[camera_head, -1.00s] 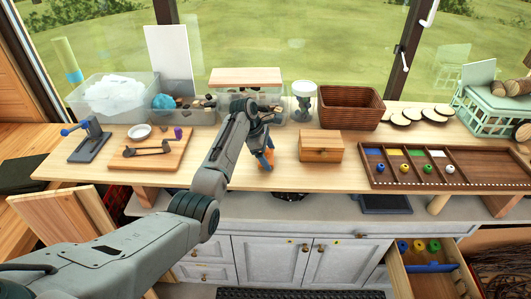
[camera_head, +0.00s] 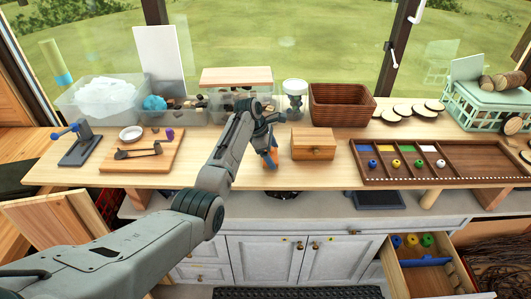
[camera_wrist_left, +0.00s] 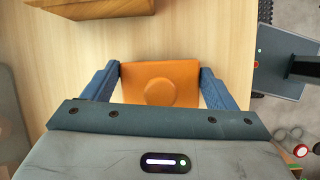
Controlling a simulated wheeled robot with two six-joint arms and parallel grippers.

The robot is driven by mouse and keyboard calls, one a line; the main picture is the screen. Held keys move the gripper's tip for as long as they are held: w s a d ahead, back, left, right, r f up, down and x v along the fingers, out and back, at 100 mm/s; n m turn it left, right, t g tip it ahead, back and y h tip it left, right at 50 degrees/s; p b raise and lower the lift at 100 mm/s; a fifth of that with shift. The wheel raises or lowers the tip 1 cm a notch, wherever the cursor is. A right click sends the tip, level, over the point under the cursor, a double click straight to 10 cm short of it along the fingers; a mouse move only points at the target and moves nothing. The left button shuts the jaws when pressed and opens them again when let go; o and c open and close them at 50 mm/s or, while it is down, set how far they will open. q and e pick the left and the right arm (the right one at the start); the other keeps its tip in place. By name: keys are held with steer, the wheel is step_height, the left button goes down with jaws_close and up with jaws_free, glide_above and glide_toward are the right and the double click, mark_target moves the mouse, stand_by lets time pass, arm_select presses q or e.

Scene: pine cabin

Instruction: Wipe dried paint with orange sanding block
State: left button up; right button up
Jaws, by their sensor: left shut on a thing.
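My left gripper (camera_head: 270,157) reaches over the wooden counter (camera_head: 226,178) near its front edge, left of a small wooden box. In the left wrist view its two blue fingers are shut on the orange sanding block (camera_wrist_left: 160,83), one finger at each side. In the head view only a small orange part of the block shows between the fingers, at or just above the counter top; I cannot tell if it touches. No dried paint can be made out; the block and gripper may hide it. My right gripper is not in view.
The small wooden box (camera_head: 313,145) stands close to the right of my gripper. A cutting board (camera_head: 120,165) and a clamp (camera_head: 82,147) lie to the left. A compartment tray (camera_head: 480,172) is at the right. An open drawer (camera_head: 430,278) juts out below. Bins line the back.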

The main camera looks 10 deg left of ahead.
mark_target(260, 162)
arm_select(q)
steer(key=shift+s+a+f, duration=0.2)
steer(key=shift+s+a, duration=0.05)
steer(key=shift+a, duration=0.5)
steer(key=shift+s+a+f, duration=0.15)
steer(key=shift+s+a, duration=0.05)
steer(key=shift+a, duration=0.55)
steer(key=shift+s+a+r, duration=0.1)
steer(key=shift+s+a, duration=0.1)
steer(key=shift+a, duration=0.2)
steer(key=shift+w+d+r, duration=0.1)
steer(key=shift+w+d, duration=0.15)
steer(key=shift+d, duration=0.4)
steer(key=shift+w+d+r, duration=0.1)
steer(key=shift+w+d, duration=0.1)
steer(key=shift+d, duration=0.4)
steer(key=shift+w+d, duration=0.25)
steer(key=shift+d, duration=0.4)
steer(key=shift+f, duration=0.1)
steer(key=shift+a, duration=0.1)
steer(key=shift+s+a+f, duration=0.15)
steer(key=shift+s+a, duration=0.1)
steer(key=shift+a, duration=0.6)
steer(key=shift+s+a+f, duration=0.1)
steer(key=shift+s+a, duration=0.15)
steer(key=shift+a, duration=0.25)
steer(key=shift+s+a+f, duration=0.1)
steer(key=shift+s+a, duration=0.1)
steer(key=shift+a, duration=0.25)
